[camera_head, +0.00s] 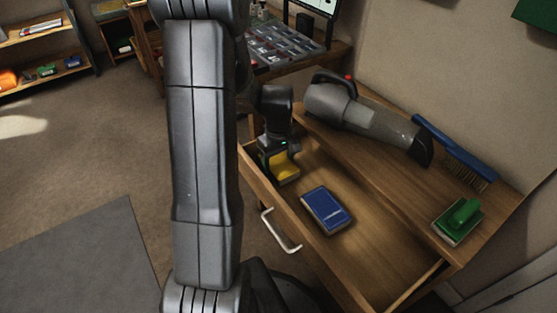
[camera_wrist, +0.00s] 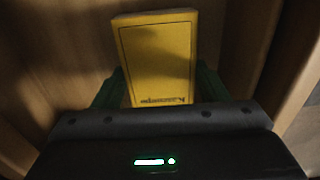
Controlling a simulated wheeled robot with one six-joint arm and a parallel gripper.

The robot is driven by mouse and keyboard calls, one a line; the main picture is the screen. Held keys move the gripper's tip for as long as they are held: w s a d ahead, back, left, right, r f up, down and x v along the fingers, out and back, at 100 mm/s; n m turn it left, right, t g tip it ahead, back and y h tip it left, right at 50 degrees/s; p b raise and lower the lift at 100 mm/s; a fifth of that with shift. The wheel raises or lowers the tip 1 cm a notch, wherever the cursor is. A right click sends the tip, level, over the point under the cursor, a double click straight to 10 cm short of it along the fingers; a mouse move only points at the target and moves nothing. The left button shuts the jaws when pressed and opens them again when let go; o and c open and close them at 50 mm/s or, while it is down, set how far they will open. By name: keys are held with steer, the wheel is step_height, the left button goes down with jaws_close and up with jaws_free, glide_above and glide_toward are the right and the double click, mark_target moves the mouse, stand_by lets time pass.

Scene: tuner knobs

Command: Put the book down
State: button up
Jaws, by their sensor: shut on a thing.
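The book in my grip is a yellow book (camera_wrist: 157,62), seen cover-on in the wrist view, with small dark lettering near its lower edge. My gripper (camera_wrist: 155,90) is shut on it, a green finger on each side. In the head view the yellow book (camera_head: 284,169) is at the left end of the open drawer (camera_head: 385,262), below my gripper (camera_head: 281,162). I cannot tell whether the book touches the drawer floor. A blue book (camera_head: 327,210) lies flat in the drawer to the right of it.
The drawer has a pale handle (camera_head: 280,231). On the cabinet top (camera_head: 390,180) are a handheld vacuum (camera_head: 365,118), a blue brush (camera_head: 455,152) and a green-handled block (camera_head: 458,221). The drawer's right part is clear. A workbench with trays (camera_head: 280,45) stands behind.

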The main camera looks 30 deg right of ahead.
mark_target(279, 163)
steer(key=o, duration=1.1)
steer(key=shift+f, duration=0.1)
step_height(279, 163, up, 12)
steer(key=p, duration=0.4)
